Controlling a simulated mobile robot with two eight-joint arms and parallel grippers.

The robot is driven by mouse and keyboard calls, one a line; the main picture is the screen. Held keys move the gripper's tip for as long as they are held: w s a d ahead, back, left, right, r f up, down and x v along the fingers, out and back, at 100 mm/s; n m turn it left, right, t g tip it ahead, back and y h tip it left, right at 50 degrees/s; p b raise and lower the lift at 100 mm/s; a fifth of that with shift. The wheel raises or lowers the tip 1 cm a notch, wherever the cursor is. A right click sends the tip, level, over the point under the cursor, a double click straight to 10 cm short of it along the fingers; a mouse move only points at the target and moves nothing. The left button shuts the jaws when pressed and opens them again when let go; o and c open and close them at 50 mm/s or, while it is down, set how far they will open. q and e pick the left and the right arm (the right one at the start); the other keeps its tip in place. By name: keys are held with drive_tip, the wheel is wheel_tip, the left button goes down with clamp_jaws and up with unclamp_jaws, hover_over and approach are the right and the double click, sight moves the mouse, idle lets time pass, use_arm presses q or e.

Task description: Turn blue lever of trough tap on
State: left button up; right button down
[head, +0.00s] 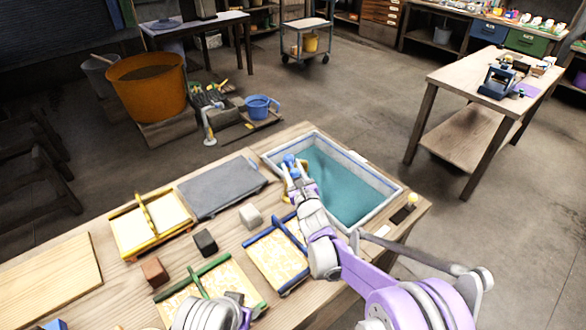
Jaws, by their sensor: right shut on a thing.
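The trough (392,192) is a pale-rimmed basin of teal water set at the right end of the wooden bench. The blue lever (290,160) of its tap shows as a small blue piece at the trough's left side. My right gripper (292,172) reaches over the trough's left edge and is shut on the blue lever. The gripper and wrist hide most of the tap, so the lever's exact angle cannot be told. A grey part of my left arm shows at the bottom edge; its gripper fingers are not visible.
On the bench (112,243) lie a yellow-framed mould (128,210), a grey slab (222,187), a blue-handled mould (275,258), a green-handled mould (225,280) and small blocks. An orange tub (150,90) stands behind. A side table (460,75) is at right, with clear floor between.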

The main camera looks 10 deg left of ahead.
drive_tip(key=c, duration=0.6)
unclamp_jaws()
drive_tip(key=b+v, duration=0.1)
drive_tip(key=v, duration=0.9)
drive_tip(key=shift+s+d, duration=0.2)
drive_tip(key=shift+s, duration=0.15)
